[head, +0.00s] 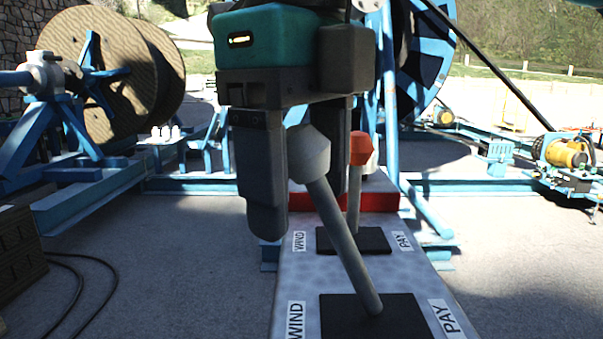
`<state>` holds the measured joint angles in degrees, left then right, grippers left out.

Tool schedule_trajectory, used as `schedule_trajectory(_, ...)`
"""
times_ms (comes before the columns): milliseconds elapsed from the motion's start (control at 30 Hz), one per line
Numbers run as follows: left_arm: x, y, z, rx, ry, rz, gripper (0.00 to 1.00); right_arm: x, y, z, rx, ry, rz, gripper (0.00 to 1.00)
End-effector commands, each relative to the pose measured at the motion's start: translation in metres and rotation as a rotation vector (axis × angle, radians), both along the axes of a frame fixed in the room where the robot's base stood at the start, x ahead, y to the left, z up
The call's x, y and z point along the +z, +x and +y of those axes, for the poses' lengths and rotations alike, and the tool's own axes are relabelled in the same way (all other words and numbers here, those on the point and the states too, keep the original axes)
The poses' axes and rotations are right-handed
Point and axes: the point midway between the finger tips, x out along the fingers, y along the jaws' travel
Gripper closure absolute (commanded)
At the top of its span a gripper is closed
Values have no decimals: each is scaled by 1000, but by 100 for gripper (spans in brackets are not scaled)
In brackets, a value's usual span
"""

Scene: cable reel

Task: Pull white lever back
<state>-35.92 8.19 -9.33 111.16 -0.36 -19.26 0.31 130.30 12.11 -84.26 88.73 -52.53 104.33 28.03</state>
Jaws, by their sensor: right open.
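The white lever (341,234) rises from a black base plate (376,318) on the near part of the control panel (300,270). It leans up and to the left, with its pale knob (308,150) at the top. My right gripper (300,205) points down from above, its fingers apart. The knob shows between the two fingers, overlapping the left one in the picture; I cannot tell whether they touch. A second lever with an orange-red knob (361,148) stands nearly upright behind, just right of the right finger. My left gripper is not in view.
Labels reading WIND (296,320) and PAY (445,318) flank the lever bases. A red block (383,193) lies behind the panel. A large wooden cable reel (110,75) on a blue frame stands at left. Black cables (85,275) lie on the floor.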

Motion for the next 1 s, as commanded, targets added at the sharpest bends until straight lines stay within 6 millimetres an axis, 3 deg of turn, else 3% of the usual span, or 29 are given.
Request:
schedule_trajectory(100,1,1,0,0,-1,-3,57,0,0,0,0,0,0,34)
schedule_trajectory(800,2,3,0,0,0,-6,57,0,0,0,0,0,0,100)
schedule_trajectory(1000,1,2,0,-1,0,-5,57,0,0,0,0,1,0,100)
